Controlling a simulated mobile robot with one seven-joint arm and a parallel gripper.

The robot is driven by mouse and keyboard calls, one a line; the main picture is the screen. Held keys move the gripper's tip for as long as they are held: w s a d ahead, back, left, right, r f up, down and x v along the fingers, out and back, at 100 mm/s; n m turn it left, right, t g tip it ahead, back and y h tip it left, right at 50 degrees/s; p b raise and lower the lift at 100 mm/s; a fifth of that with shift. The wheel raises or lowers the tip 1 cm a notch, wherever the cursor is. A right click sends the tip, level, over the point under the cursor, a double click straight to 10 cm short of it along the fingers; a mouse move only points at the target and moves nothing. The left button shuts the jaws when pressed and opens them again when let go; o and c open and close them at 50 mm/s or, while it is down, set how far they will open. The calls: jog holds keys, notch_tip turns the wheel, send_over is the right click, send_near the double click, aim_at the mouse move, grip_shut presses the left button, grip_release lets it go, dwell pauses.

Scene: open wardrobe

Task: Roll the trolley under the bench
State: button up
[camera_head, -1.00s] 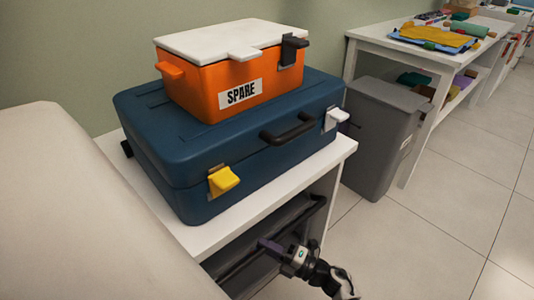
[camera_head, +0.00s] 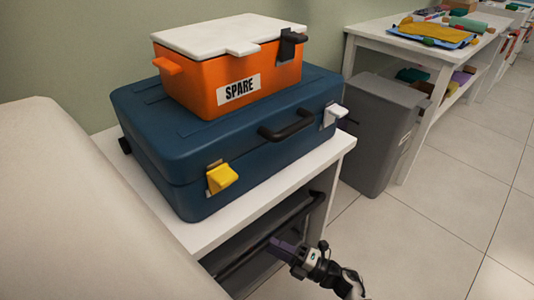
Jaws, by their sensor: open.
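The white bench (camera_head: 340,150) stands in the middle with a blue case on top. Under it is a dark grey trolley (camera_head: 238,252), mostly hidden by the bench top. Its black push bar (camera_head: 300,212) runs along the bench's open front side. My gripper (camera_head: 280,245) is low in front of the bench, close to the bar, with its purple-tipped fingers pointing towards the trolley. It is open. I cannot tell whether the bar lies between the fingers or whether they touch it.
The blue case (camera_head: 170,130) carries an orange box (camera_head: 200,85) marked SPARE. A grey bin (camera_head: 382,130) stands right of the bench, beside a white table (camera_head: 400,45) with cloths. A large beige surface (camera_head: 70,210) fills the left foreground. The tiled floor (camera_head: 430,240) at right is clear.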

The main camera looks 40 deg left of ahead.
jog(key=v, duration=0.9)
jog(key=shift+d+b, duration=0.3)
jog(key=shift+d, duration=0.1)
jog(key=shift+w, duration=0.1)
